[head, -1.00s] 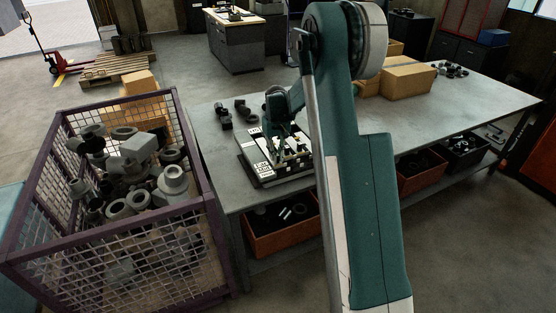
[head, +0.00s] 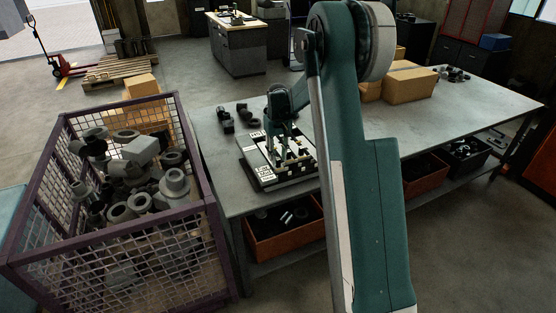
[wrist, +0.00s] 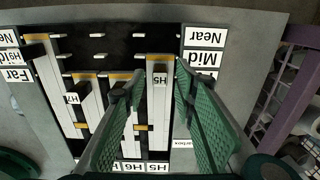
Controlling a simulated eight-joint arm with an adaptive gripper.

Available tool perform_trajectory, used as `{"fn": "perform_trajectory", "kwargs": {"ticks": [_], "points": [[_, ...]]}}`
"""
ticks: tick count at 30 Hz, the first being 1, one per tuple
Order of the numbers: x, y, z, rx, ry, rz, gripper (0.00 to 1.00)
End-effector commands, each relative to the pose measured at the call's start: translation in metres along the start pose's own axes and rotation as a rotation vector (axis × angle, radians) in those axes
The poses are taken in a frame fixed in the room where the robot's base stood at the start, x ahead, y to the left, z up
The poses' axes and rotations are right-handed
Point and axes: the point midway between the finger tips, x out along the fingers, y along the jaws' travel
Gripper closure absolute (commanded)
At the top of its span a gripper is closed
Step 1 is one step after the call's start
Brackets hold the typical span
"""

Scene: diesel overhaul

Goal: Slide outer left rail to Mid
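The rail board (head: 264,178) lies on the workbench, with my gripper above it in the head view. In the wrist view, white rails with orange ends run lengthwise over the dark board (wrist: 110,47). The H5 rail (wrist: 158,120) is outermost on the right. Its dark H5 handle (wrist: 160,80) sits between my gripper's (wrist: 160,84) two green fingers, which are apart; contact cannot be told. The H7 handle (wrist: 73,98) is further left. The H9 handle (wrist: 35,37) is outermost left. Near and Mid labels (wrist: 204,60) show at right; a finger hides what lies below.
The steel workbench (head: 440,108) also carries cardboard boxes (head: 410,82) at the right and dark parts (head: 238,113) behind the board. A purple mesh crate (head: 205,185) of metal parts stands beside the bench at left. An orange bin (head: 285,242) sits under the bench.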

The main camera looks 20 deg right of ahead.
Motion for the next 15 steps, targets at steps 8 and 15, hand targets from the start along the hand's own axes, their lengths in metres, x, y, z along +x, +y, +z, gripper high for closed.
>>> {"fn": "perform_trajectory", "kwargs": {"ticks": [8, 15], "points": [[-0.044, 0.0, 0.0, 0.0, 0.0, 0.0, 0.72], [-0.077, 0.0, 0.0, 0.0, 0.0, 0.0, 0.72]]}}
